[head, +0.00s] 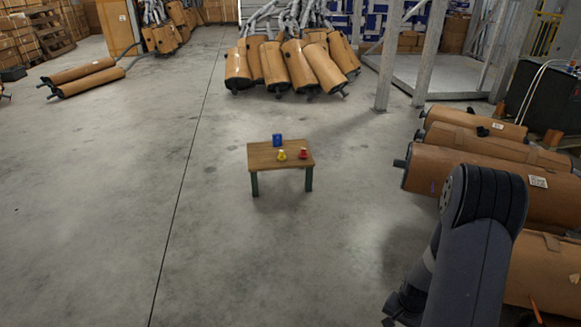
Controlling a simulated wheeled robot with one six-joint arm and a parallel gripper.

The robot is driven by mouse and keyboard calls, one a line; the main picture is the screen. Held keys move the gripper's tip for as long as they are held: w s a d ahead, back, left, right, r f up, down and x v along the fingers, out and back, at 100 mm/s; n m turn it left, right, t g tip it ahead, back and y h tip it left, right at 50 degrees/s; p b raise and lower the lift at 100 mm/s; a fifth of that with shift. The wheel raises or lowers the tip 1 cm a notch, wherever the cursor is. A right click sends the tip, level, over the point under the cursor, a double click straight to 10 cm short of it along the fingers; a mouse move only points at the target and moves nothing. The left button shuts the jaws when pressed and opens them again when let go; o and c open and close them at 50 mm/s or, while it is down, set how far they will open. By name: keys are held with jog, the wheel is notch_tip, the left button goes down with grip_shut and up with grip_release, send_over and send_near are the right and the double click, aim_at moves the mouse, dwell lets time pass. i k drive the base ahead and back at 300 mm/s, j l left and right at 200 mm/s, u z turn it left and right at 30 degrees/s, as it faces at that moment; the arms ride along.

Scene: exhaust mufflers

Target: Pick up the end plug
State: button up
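A small wooden table (262,156) with dark green legs stands alone mid-floor, some way ahead of me. On its top are a yellow piece (281,155) near the front middle and a red piece (303,153) near the right edge. Both look like small plugs with a wider base, but are too small to tell which is the end plug. My dark grey arm fills the lower right, far from the table. My gripper does not clearly show.
Large brown-wrapped mufflers (484,181) lie along the right, close to my arm. More wrapped mufflers (318,68) lean in a heap behind the table, and a pair (84,77) lies far left. A metal post (388,60) stands back right. The floor around the table is clear.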

aim_at(303, 155)
jog(key=i+u, duration=0.25)
jog(key=i, duration=0.3)
jog(key=i+l+u, duration=0.3)
jog(key=i, duration=0.2)
jog(key=i+l+u, duration=0.25)
jog(key=i, duration=0.25)
jog(key=i+l, duration=0.25)
jog(key=i, duration=0.25)
jog(key=i+l, duration=0.25)
jog(key=i, duration=0.25)
jog(key=i+l+u, duration=0.1)
jog(key=i+l, duration=0.2)
jog(key=i, duration=0.2)
jog(key=i+l, duration=0.3)
jog(key=i, duration=0.15)
